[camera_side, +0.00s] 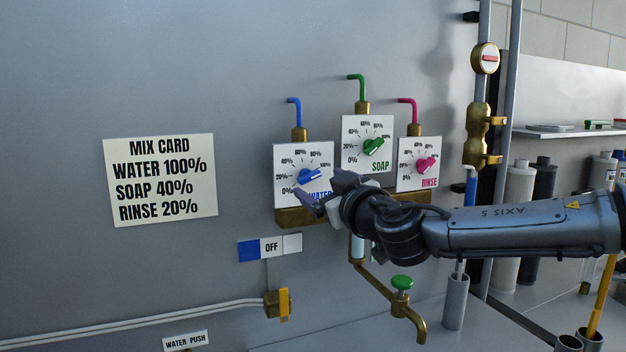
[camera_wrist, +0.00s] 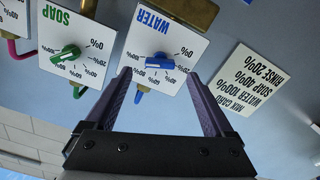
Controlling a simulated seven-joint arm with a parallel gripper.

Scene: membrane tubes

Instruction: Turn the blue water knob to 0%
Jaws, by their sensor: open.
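The blue water knob (camera_side: 309,176) sits on a white dial plate marked from 0% to 100% and labelled WATER, on the grey wall panel. Its bar lies slightly tilted, with its right end towards the 100% side in the side view. The knob (camera_wrist: 158,62) also shows in the wrist view, where the picture is upside down. My gripper (camera_side: 330,190) is in front of the plate's lower right, hiding part of the label. In the wrist view my gripper (camera_wrist: 158,76) is open, with purple fingers apart and the knob seen between their tips. Contact cannot be told.
The green soap knob (camera_side: 373,146) and pink rinse knob (camera_side: 426,165) are close on the right, on their own plates. A brass ledge (camera_side: 294,217) runs below. A mix card (camera_side: 161,180) hangs left. A green-topped tap (camera_side: 402,284) is below my arm.

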